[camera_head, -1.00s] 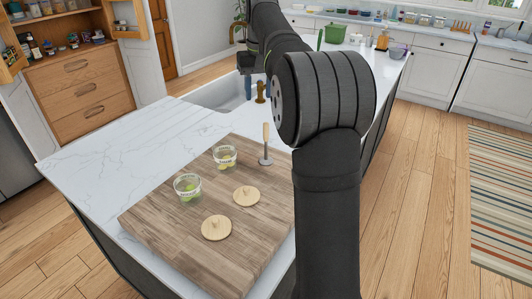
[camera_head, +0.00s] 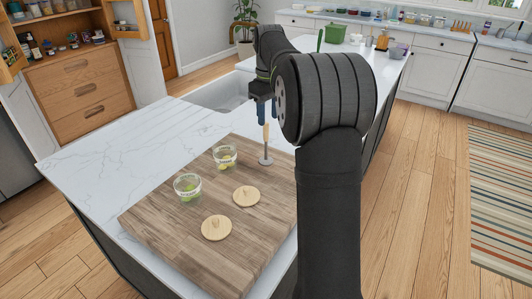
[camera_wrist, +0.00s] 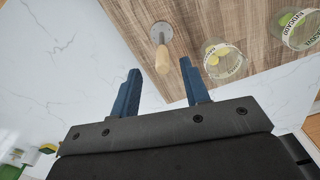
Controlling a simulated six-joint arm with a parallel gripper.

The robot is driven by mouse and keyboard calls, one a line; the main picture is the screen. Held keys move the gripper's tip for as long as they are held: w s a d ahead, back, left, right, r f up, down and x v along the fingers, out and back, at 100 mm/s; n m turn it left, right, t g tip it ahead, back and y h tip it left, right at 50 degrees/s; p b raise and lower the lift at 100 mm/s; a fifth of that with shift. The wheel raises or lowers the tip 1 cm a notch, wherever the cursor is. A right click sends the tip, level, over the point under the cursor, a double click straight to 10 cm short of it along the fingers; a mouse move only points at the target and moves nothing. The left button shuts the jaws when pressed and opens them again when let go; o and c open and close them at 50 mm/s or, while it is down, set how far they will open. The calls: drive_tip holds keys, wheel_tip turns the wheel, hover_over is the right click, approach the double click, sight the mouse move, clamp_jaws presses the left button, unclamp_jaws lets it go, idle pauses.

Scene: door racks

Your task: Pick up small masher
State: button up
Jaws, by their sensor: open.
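The small masher (camera_head: 266,146) stands upright on its round metal foot near the back right edge of the wooden board (camera_head: 176,245), with its wooden handle up. In the wrist view the masher's handle (camera_wrist: 162,60) points toward my gripper, beyond the fingertips and between their lines. My gripper (camera_head: 262,112) is above the masher in the head view, close to the top of its handle. Its two blue fingers (camera_wrist: 160,78) are open, with nothing between them. My arm hides part of the scene to the right of the masher.
Two glass jars, one nearer (camera_head: 187,187) and one farther (camera_head: 225,157), stand on the board left of the masher. Two round wooden lids (camera_head: 246,196) (camera_head: 216,228) lie in front. A sink (camera_head: 220,93) lies behind; the marble counter (camera_head: 110,145) at left is clear.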

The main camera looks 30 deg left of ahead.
sight(267, 140)
drive_tip(key=f, duration=0.7)
drive_tip(key=shift+a+f, duration=0.1)
drive_tip(key=shift+a, duration=0.2)
drive_tip(key=shift+c, duration=0.4)
clamp_jaws()
